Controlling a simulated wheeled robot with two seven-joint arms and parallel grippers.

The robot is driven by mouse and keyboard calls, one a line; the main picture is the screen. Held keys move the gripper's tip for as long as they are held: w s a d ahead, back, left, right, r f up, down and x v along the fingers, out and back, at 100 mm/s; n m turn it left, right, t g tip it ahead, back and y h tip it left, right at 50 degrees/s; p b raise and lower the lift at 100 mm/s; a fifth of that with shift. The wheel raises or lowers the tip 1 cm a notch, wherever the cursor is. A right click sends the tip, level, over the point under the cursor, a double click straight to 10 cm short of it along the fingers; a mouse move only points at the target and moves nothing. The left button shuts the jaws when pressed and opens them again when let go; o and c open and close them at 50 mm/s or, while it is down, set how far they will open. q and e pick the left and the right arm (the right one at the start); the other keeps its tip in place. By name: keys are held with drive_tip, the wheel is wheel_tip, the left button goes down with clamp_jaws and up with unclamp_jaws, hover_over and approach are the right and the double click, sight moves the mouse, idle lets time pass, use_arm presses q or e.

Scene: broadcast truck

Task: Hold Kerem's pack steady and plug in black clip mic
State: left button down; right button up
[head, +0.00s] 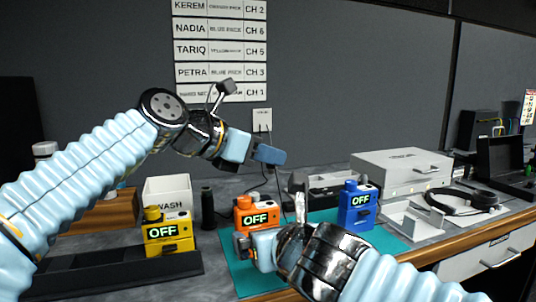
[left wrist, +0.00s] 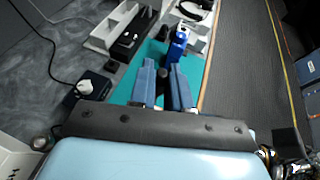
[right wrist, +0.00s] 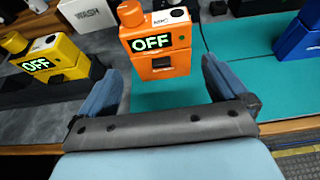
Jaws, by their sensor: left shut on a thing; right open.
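The orange pack (head: 258,218), which the wall chart (head: 220,50) appears to list for Kerem, stands on the teal mat with its display reading OFF. My left gripper (head: 266,153) is raised above and behind it, shut on a small black thing (left wrist: 162,75), apparently the black clip mic, mostly hidden by the fingers. A thin dark cable (head: 279,190) hangs below that gripper. My right gripper (head: 243,248) is open, low in front of the orange pack. In the right wrist view its fingers point at the orange pack (right wrist: 158,62), apparently apart from it.
A yellow pack (head: 168,238) stands left on a dark strip, and a blue pack (head: 357,212) stands right; both read OFF. A white WASH box (head: 168,194), a dark cylinder (head: 207,206), a grey case (head: 400,170) and headphones (head: 465,200) surround them. Bare teal mat (head: 390,243) lies right.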

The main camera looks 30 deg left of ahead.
sight(258, 225)
drive_tip(key=x, duration=0.7)
drive_tip(key=shift+w+a, duration=0.15)
drive_tip(key=shift+w, duration=0.1)
drive_tip(key=shift+c, duration=0.3)
drive_tip(key=shift+o, duration=0.3)
drive_tip(key=c, duration=0.8)
